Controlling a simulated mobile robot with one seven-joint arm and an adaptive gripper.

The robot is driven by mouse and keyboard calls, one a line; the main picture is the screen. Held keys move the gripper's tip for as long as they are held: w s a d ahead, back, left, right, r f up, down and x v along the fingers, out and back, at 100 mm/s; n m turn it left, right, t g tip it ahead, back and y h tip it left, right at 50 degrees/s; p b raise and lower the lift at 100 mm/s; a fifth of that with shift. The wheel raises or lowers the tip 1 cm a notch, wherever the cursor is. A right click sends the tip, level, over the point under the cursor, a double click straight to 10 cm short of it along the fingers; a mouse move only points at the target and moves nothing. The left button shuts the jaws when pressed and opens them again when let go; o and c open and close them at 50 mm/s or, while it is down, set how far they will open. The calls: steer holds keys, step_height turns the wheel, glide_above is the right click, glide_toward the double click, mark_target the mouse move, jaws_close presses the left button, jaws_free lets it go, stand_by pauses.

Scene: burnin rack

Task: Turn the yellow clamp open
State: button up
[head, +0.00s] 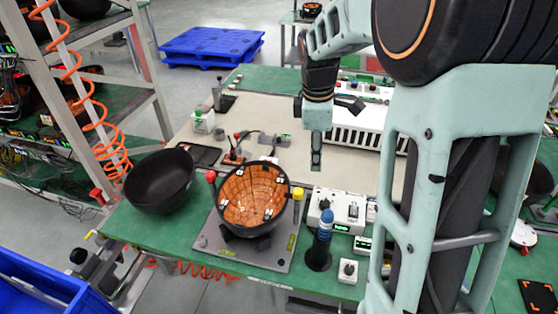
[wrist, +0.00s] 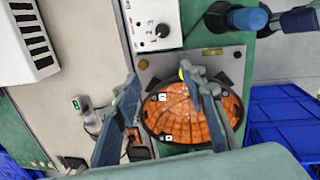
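The yellow clamp (head: 298,194) is a small yellow-topped post at the right rim of the round fixture, on a grey base plate (head: 210,240). In the wrist view a bit of the yellow clamp (wrist: 184,70) shows beside the tip of the right finger, which hides part of it. The fixture holds a black bowl with an orange tiled inside (head: 255,190). My gripper (head: 316,166) points down above the table, beyond and slightly right of the clamp in the head view. In the wrist view my gripper (wrist: 165,80) has its fingers wide apart with nothing held between them.
A red-topped clamp (head: 211,177) stands at the fixture's left. An empty black bowl (head: 160,181) sits left of it. A blue-topped black tool (head: 322,240) and a white control box (head: 338,208) stand close on the right. The beige mat (head: 350,175) has some clear room.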

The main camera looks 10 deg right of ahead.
mark_target(299, 190)
steer(key=s+a+n+g+y, duration=0.1)
steer(key=s+a, duration=0.1)
steer(key=a, duration=0.2)
steer(key=f, duration=0.7)
steer(key=f+p, duration=0.1)
steer(key=f, duration=0.2)
steer(key=shift+w+f, duration=0.25)
steer(key=shift+c, duration=0.6)
jaws_close()
